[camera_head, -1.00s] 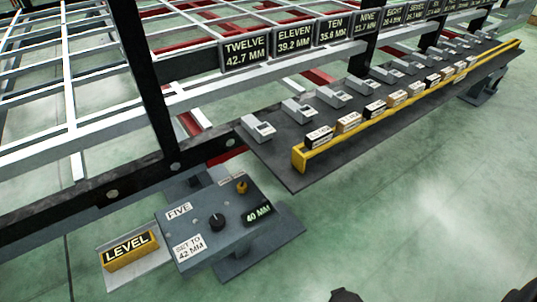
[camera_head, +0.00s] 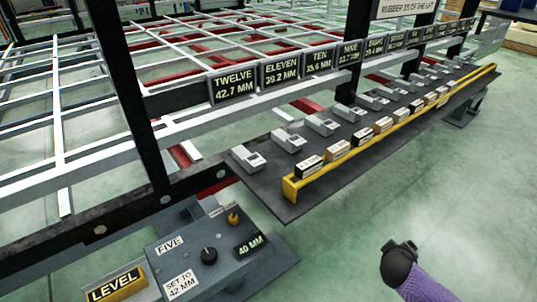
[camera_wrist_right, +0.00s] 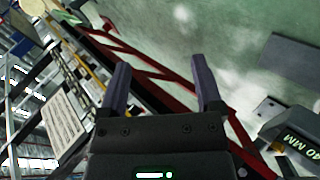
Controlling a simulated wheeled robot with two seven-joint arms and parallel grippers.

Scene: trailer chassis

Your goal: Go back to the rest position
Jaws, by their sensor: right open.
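In the right wrist view my right gripper (camera_wrist_right: 160,85) is open. Its two fingers stand wide apart with nothing between them. Beyond them are green floor and red frame bars. In the head view a dark rounded joint and a purple link of my own arm show at the lower right, over bare floor. No gripper fingers show in the head view, and my left gripper is in neither view.
A dark shelf (camera_head: 290,207) with a yellow rail (camera_head: 380,132) carries several small blocks and grey devices. The trailer frame fills the back left. Floor (camera_head: 330,255) is clear at right.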

